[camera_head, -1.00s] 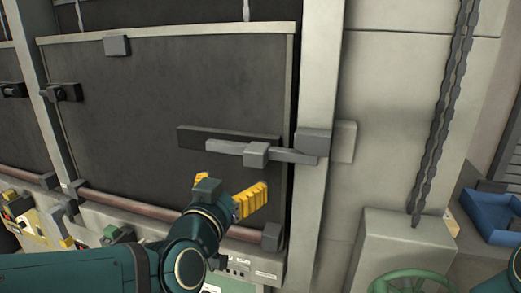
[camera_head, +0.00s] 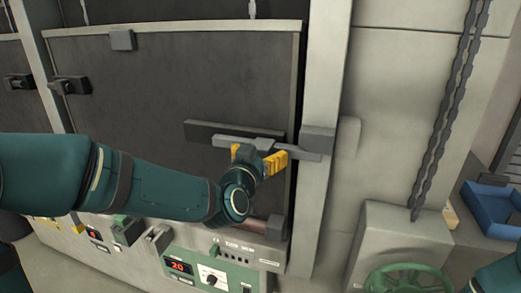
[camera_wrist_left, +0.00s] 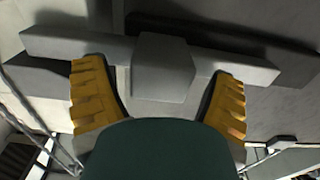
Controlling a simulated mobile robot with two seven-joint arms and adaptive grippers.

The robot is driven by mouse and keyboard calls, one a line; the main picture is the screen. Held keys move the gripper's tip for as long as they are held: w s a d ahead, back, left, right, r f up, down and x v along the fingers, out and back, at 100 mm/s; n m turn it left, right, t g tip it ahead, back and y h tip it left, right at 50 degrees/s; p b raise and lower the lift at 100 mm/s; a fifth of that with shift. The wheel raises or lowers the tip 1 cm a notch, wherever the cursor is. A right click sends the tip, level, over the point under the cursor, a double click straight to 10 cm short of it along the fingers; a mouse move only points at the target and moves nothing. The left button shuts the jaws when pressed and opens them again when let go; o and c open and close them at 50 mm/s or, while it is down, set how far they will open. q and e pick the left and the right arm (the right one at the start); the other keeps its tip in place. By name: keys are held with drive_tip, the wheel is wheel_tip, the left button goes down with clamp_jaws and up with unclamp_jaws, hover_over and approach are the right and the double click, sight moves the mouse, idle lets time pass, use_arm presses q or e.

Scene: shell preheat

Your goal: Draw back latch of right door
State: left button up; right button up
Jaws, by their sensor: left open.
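The right door (camera_head: 150,85) is a large dark panel in a pale frame, and it looks shut. Its latch (camera_head: 234,142) is a grey sliding bar on a dark backing plate, reaching right to a grey keeper block (camera_head: 317,140) on the door post. My left gripper (camera_head: 260,157) is open at the latch, its yellow fingers pointing at the bar. In the left wrist view the latch's block handle (camera_wrist_left: 163,68) sits between the two spread fingers, with gaps on both sides. The gripper hides most of the handle in the head view. My right gripper is not in view.
Below the door is a control panel (camera_head: 212,272) with a red display and knob. A hanging chain (camera_head: 447,115), green handwheel (camera_head: 408,281) and blue bin (camera_head: 492,208) are at the right. The door post (camera_head: 316,190) stands just right of the gripper.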

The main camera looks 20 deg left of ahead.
use_arm(q)
drive_tip(key=shift+w, duration=0.3)
drive_tip(key=shift+c, duration=0.4)
drive_tip(key=c, duration=1.2)
drive_tip(key=a+b, duration=0.5)
drive_tip(key=a, duration=0.1)
drive_tip(key=shift+w+a+f, duration=0.1)
drive_tip(key=shift+a, duration=0.3)
drive_tip(key=shift+c, duration=0.2)
drive_tip(key=o, duration=1.3)
drive_tip(key=shift+a, duration=0.2)
